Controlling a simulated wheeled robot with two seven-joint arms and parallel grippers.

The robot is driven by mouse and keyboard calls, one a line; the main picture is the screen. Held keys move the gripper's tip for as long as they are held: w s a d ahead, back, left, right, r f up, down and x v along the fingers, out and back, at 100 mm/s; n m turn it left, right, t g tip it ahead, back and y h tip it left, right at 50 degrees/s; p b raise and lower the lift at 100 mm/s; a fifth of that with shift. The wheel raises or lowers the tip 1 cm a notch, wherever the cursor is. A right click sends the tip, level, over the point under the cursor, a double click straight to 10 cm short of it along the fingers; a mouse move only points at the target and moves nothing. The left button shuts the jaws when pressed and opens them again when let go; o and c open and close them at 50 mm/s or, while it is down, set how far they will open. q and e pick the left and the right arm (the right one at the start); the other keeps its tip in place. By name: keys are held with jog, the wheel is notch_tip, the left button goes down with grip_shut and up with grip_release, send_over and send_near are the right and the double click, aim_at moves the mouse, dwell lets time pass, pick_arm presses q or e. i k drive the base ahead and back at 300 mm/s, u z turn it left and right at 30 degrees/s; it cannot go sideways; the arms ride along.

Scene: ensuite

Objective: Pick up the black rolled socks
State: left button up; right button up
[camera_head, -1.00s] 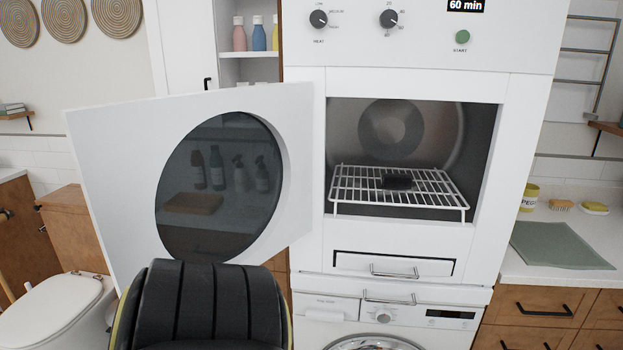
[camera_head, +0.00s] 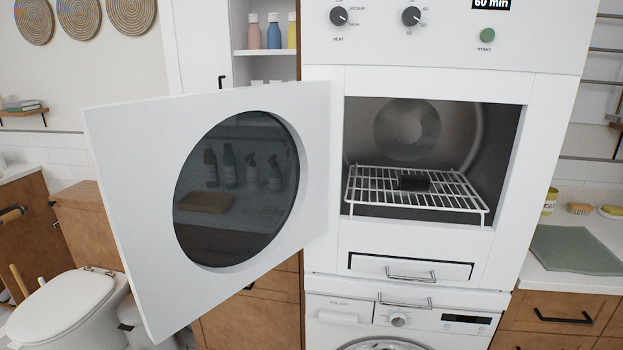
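The black rolled socks (camera_head: 414,183) appear as a small dark bundle on the white wire rack (camera_head: 370,196) inside the open dryer (camera_head: 335,150). They lie near the middle of the rack, and their far side is hard to make out against the dark drum. The dryer door (camera_head: 112,190), white with a round dark window, stands swung open to the left. Neither of my grippers shows in the head view.
A washing machine (camera_head: 420,318) is below the dryer, with a shallow handled drawer (camera_head: 370,264) between them. A toilet (camera_head: 75,305) stands at left. A counter at right holds a green mat (camera_head: 575,249). The open door fills the space left of the opening.

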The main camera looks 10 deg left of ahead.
aim_at(406, 182)
jog(key=u, duration=0.4)
jog(key=i, duration=1)
